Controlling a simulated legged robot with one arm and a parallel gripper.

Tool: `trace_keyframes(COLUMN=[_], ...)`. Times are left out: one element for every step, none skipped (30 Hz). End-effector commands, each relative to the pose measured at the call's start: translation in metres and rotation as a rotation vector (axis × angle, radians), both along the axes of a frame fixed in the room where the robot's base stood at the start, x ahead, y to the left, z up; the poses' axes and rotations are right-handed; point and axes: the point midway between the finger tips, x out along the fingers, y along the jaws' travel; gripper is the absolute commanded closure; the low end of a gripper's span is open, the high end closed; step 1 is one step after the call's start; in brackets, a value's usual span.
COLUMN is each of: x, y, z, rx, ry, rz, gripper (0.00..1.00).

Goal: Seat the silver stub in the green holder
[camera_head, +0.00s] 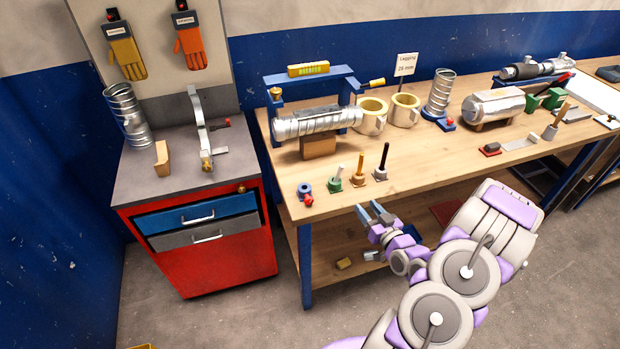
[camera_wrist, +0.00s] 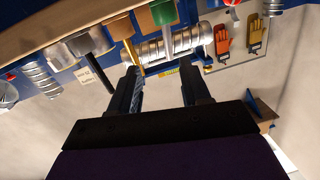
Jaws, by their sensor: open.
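My gripper (camera_head: 372,216) is open and empty, just off the bench's front edge; its fingers (camera_wrist: 160,85) point toward the bench in the wrist view. A small green holder (camera_head: 334,185) stands near that edge with a pale upright peg (camera_head: 340,171) in it. It also shows in the wrist view (camera_wrist: 163,13). A pair of green blocks (camera_head: 534,103) stands at the back right. A short silver ribbed duct piece (camera_head: 440,90) stands upright at the back, by a blue and red fitting. I cannot tell which is the named stub.
Beside the green holder stand an orange-peg holder (camera_head: 358,182), a black-peg holder (camera_head: 381,174) and a blue ring (camera_head: 305,188). A long silver duct (camera_head: 300,124) lies under a blue frame (camera_head: 310,78). The bench's middle front (camera_head: 430,155) is clear.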

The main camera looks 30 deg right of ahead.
Motion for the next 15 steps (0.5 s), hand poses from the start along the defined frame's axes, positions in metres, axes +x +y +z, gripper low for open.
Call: trace_keyframes(x=[-0.005,-0.006,-0.007,-0.007,-0.007,-0.004,-0.002,0.002,0.006,0.011,0.014,0.020,0.024,0.028,0.033], y=[-0.001,-0.002,-0.002,-0.003,-0.004,-0.005,-0.006,-0.006,-0.007,-0.007,-0.008,-0.009,-0.010,-0.010,-0.010], z=[0.000,0.002,0.003,0.003,0.004,0.004,0.004,0.003,0.003,0.003,0.003,0.003,0.002,0.002,0.003], rx=[0.012,0.016,0.020,0.022,0.022,0.023,0.022,0.021,0.020,0.019,0.020,0.021,0.020,0.019,0.019], ry=[-0.024,-0.038,-0.052,-0.059,-0.064,-0.067,-0.068,-0.068,-0.067,-0.066,-0.065,-0.065,-0.065,-0.064,-0.064], rz=[-0.013,-0.017,-0.023,-0.025,-0.026,-0.027,-0.026,-0.026,-0.025,-0.022,-0.022,-0.022,-0.023,-0.023,-0.022], gripper=[0.53,0.53,0.53,0.53,0.53,0.53,0.53,0.53,0.53,0.53,0.53,0.53,0.53,0.53,0.53])
